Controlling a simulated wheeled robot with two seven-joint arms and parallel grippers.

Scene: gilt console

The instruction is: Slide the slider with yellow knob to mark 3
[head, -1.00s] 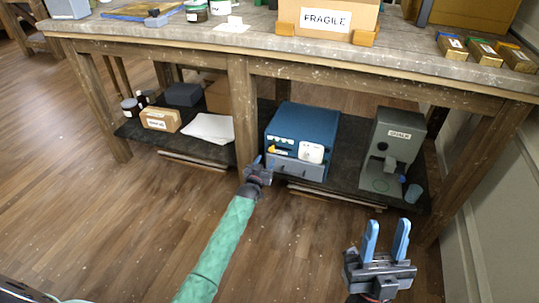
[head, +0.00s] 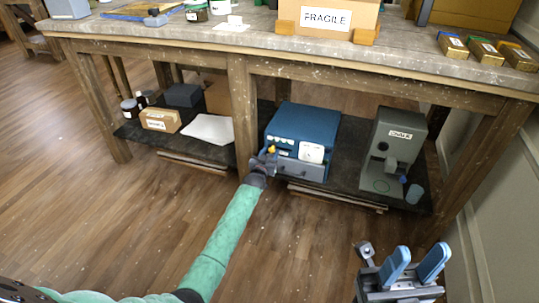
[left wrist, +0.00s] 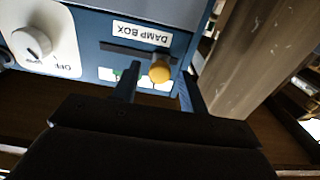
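The blue damp box (head: 305,122) stands on the lower shelf. Its yellow knob (head: 271,150) is at the left of its front, partly hidden by my left gripper (head: 264,160). In the left wrist view the yellow knob (left wrist: 160,71) sits near the right end of a dark slot (left wrist: 125,52), beside white mark labels (left wrist: 106,74); their numbers are not readable. My left gripper (left wrist: 157,88) is open, one finger on each side of the knob; contact cannot be told. My right gripper (head: 415,266) is open and empty, low at the right, away from the box.
A white panel (head: 311,152) with a rotary dial (left wrist: 32,42) is beside the slot. A drawer (head: 298,169) is below. A table leg (head: 241,115) stands close left of the box.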

